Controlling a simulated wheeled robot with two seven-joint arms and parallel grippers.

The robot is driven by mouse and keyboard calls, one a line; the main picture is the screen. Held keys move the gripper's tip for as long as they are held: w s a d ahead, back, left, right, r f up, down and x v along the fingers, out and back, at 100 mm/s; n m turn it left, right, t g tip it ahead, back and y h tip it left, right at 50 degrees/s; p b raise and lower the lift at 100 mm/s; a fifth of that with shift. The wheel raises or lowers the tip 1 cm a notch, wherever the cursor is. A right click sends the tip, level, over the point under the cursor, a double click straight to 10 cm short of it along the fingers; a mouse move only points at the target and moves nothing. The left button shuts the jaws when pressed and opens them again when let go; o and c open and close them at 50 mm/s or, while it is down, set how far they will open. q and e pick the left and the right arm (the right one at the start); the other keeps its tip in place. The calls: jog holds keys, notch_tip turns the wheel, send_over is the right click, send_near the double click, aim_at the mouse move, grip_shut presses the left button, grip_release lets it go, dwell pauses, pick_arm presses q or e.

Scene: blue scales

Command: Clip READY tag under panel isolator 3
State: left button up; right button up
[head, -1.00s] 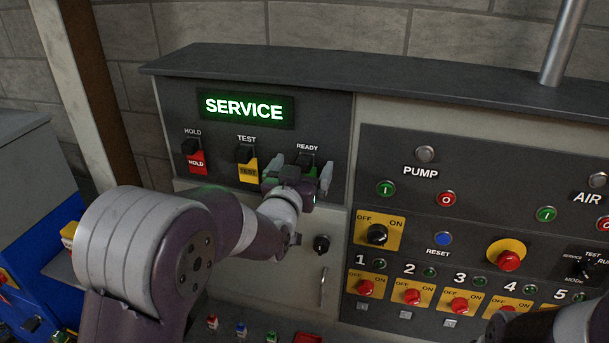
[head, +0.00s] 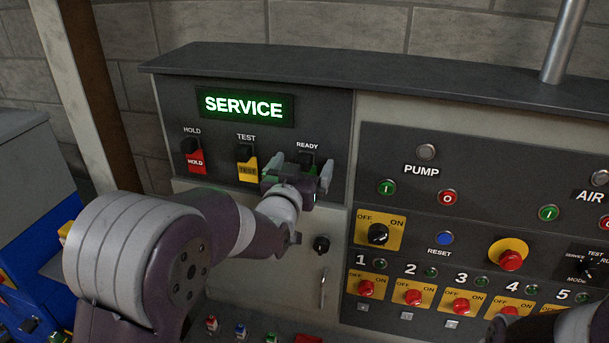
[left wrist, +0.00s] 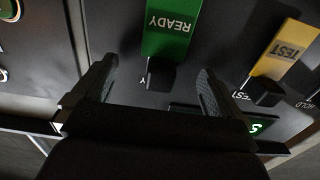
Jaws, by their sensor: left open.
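The green READY tag (left wrist: 168,32) hangs from a black hook under the READY label on the board. In the head view my left gripper (head: 298,172) hides most of it. The gripper is open in front of the tag. In the left wrist view the fingers of my left gripper (left wrist: 155,85) stand wide apart, one on each side of the tag's line, with nothing between their tips that they touch. Isolator 3 (head: 461,305), a red knob on a yellow plate, is at lower right, with a small pale clip (head: 452,323) below it. My right gripper is not seen.
The red HOLD tag (head: 195,160) and yellow TEST tag (head: 247,170) hang left of the gripper. A lit SERVICE display (head: 244,106) is above. A black knob (head: 321,244) sticks out below. My right arm shows at the bottom right corner.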

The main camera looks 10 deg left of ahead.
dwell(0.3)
pick_arm(q)
jog(key=c, duration=1.9)
jog(key=shift+o, duration=0.2)
jog(key=s+b, duration=0.2)
jog(key=s, duration=0.4)
jog(key=shift+a, duration=0.1)
